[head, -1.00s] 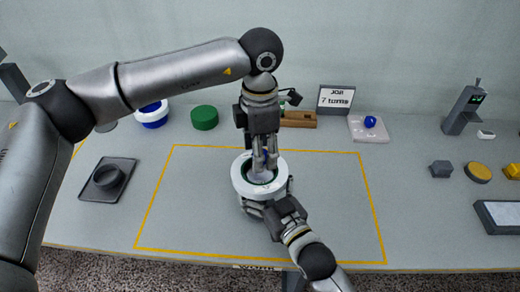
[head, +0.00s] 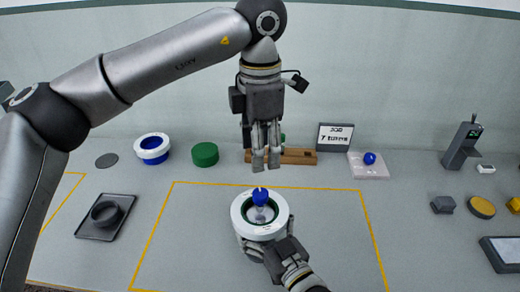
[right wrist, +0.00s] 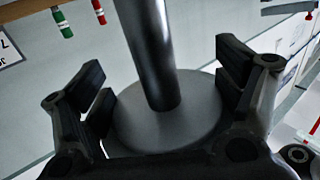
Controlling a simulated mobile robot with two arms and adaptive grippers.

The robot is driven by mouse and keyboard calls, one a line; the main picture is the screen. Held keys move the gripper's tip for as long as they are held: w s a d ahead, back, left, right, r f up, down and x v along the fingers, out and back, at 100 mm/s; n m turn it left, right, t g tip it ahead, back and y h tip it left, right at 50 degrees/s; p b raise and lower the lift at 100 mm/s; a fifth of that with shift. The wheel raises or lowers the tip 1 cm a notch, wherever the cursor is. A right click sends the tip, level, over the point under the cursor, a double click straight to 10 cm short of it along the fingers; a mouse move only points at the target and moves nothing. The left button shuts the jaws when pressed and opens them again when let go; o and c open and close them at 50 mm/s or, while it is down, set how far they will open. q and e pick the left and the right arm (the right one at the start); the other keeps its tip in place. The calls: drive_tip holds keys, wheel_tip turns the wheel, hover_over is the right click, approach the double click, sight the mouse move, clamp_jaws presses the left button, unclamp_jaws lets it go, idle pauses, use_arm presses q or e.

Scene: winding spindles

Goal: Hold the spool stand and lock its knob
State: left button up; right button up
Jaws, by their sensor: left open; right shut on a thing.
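The spool stand stands inside the yellow outline with a white ring spool (head: 240,213) on it, dark green inside. A blue knob (head: 260,196) sits at the top of its middle. My left gripper (head: 266,163) is open and empty, pointing down above the knob and clear of it. My right gripper (head: 256,250) is shut on the spool stand below the white ring, from the front. The right wrist view shows the stand's dark post (right wrist: 155,60) and round grey base (right wrist: 170,122) between my right fingers (right wrist: 165,90). The exact finger contact is hidden.
A wooden rack (head: 295,156) and a sign (head: 335,137) reading "7 turns" stand behind. A tray with a blue piece (head: 370,158) is right of them. A blue-and-white spool (head: 152,148), green disc (head: 205,154) and black tray (head: 105,217) are left. The table around the stand is clear.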

drive_tip(key=shift+f, duration=0.25)
drive_tip(key=o, duration=1)
drive_tip(key=shift+o, duration=0.9)
drive_tip(key=shift+w+r, duration=0.1)
drive_tip(key=shift+r, duration=0.1)
